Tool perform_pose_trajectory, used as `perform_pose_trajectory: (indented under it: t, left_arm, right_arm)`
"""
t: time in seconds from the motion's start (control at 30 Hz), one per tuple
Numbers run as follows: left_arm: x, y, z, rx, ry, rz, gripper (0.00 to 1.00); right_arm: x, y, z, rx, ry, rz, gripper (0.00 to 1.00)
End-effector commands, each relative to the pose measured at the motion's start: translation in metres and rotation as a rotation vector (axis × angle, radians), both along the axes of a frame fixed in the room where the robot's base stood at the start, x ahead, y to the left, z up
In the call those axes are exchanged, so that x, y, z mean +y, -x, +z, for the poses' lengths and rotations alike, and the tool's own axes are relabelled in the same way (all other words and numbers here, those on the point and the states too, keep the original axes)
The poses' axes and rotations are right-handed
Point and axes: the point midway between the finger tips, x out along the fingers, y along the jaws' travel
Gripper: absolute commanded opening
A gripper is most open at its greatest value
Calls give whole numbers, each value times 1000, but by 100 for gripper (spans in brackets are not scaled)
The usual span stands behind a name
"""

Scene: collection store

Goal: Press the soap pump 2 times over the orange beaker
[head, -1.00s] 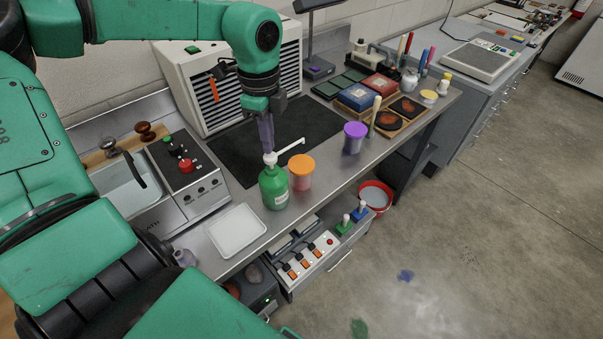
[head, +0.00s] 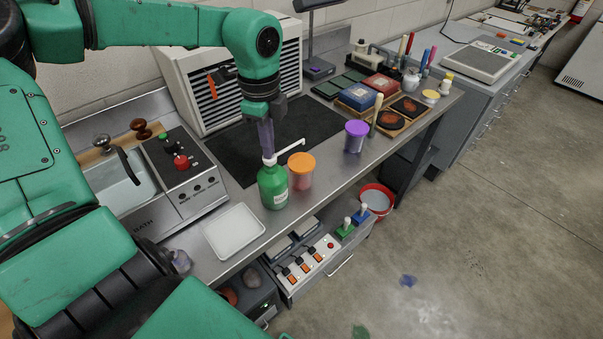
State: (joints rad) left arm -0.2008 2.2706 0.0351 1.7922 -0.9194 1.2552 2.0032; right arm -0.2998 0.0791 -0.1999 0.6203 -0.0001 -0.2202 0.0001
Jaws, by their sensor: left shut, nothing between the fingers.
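The green soap bottle (head: 273,188) stands upright near the bench's front edge, with a white pump head (head: 288,151) on top. Its spout reaches to the right, toward the orange beaker (head: 301,164), which stands close beside the bottle. Only the beaker's orange top and its pinkish side show; its contents are hidden. My left gripper (head: 268,151) points straight down, shut and empty, with its fingertips at the top of the pump head; it appears to touch it. My right gripper is not in view.
A white tray (head: 235,231) lies left of the bottle. A purple-topped jar (head: 355,136) stands to the right. A black mat (head: 225,150) lies behind. A control box (head: 185,172) stands at the left. A red bucket (head: 377,200) is below the bench.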

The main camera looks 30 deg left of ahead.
Motion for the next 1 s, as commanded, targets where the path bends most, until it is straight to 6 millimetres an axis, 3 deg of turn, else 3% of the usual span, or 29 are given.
perform_pose_trajectory:
  t: [0.17, 0.53, 1.0]
  left_arm:
    - [0, 2, 1, 7, 1, 0, 0]
    - [0, 1, 28, 5, 1, 1, 0]
    - [0, 1, 28, 3, 1, 0, 0]
  right_arm:
    - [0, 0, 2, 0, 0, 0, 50]
    - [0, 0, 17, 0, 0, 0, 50]
    - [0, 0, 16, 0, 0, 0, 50]
